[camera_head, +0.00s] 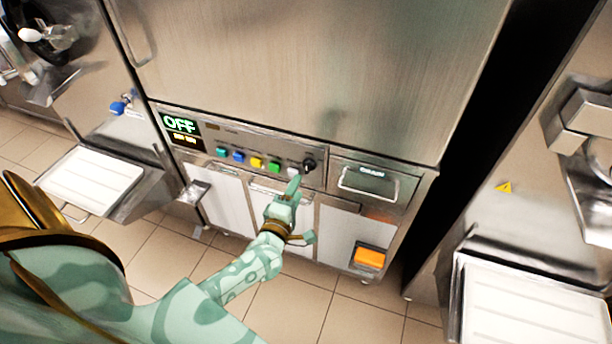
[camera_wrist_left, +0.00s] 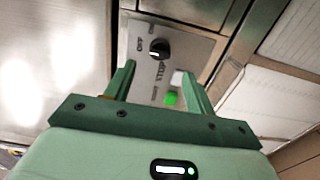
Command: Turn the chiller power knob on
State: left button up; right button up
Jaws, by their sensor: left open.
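The black chiller power knob (camera_head: 309,164) sits at the right end of the button panel on the steel machine. The display (camera_head: 181,126) at the panel's left end reads OFF in green. In the left wrist view the knob (camera_wrist_left: 159,49) has a white mark on its left side, toward a label that looks like OFF. My left gripper (camera_head: 294,186) is just below and left of the knob in the head view. Its open fingers (camera_wrist_left: 160,76) point at the panel, with the knob beyond their tips and between them sideways. Nothing is held. My right gripper is not visible.
Several coloured buttons (camera_head: 257,162) line the panel left of the knob. A drawer (camera_head: 368,182) with a protruding handle is to its right. A white-topped tray (camera_head: 92,182) juts out at the left, another (camera_head: 528,310) at the lower right. Tiled floor lies in front.

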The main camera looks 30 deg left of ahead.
aim_at(306, 171)
pick_arm(q)
jog(key=b+x, duration=0.1)
jog(key=x, duration=0.5)
jog(key=shift+w, duration=0.3)
jog(key=c, duration=1)
